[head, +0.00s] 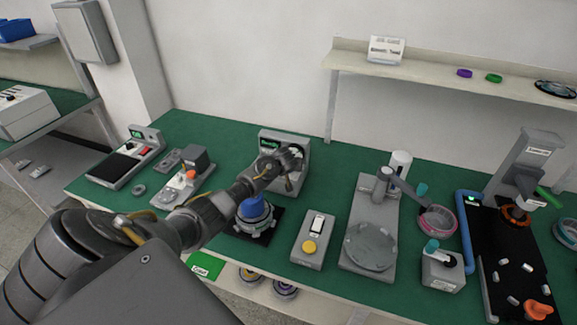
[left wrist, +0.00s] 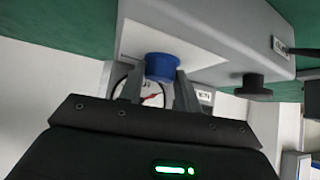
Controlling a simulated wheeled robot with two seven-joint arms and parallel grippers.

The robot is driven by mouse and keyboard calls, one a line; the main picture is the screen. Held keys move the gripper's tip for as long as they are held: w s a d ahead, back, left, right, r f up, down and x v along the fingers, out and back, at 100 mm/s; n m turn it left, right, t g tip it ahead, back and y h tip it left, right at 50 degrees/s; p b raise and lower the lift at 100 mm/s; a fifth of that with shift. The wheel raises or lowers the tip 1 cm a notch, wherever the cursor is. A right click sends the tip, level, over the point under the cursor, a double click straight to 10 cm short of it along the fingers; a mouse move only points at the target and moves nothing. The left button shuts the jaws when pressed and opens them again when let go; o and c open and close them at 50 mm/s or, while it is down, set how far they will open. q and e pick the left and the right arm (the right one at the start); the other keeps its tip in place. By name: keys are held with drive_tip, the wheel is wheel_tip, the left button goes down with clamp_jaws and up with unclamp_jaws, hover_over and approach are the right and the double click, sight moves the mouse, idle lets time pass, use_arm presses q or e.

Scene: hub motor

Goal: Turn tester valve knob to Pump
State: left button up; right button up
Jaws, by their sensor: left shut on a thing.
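The tester (head: 279,134) is a grey upright unit with a dark face and green lettering, at the back middle of the table in the head view. My left gripper (head: 290,158) is in front of its face and hides part of it. In the left wrist view the blue knob (left wrist: 163,66) sits on the tester's white panel (left wrist: 195,56). My left gripper's fingers (left wrist: 158,88) are shut on this knob, one on each side. A round gauge with a red needle (left wrist: 151,99) shows partly behind the fingers. The knob's pointer and its label cannot be read. My right gripper is out of view.
A blue-topped motor part (head: 256,213) stands below my left forearm. A black knob (left wrist: 252,86) juts from the tester beside the gripper.

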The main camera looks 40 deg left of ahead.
use_arm(q)
drive_tip(key=m+h+p, duration=0.2)
drive_tip(key=shift+s+a+r+m+t, duration=0.1)
drive_tip(key=shift+a+r+m+t, duration=0.1)
drive_tip(key=shift+m+t, duration=0.15)
drive_tip(key=shift+a+f+m+t+h, duration=0.15)
drive_tip(key=shift+m+t+h, duration=0.1)
drive_tip(key=shift+m+h, duration=0.75)
drive_tip(key=shift+m, duration=0.25)
drive_tip(key=shift+a+f+m+h+b, duration=0.1)
drive_tip(key=shift+m+h+b, duration=0.3)
drive_tip(key=shift+m, duration=0.15)
drive_tip(key=shift+a+f+m+h+b, duration=0.1)
drive_tip(key=shift+m+h+b, duration=0.15)
drive_tip(key=shift+m+h, duration=0.25)
drive_tip(key=shift+m+h+b, duration=0.6)
drive_tip(key=shift+m+b, duration=0.3)
drive_tip(key=shift+m, duration=0.05)
drive_tip(key=shift+r, duration=0.1)
drive_tip(key=shift+m, duration=0.3)
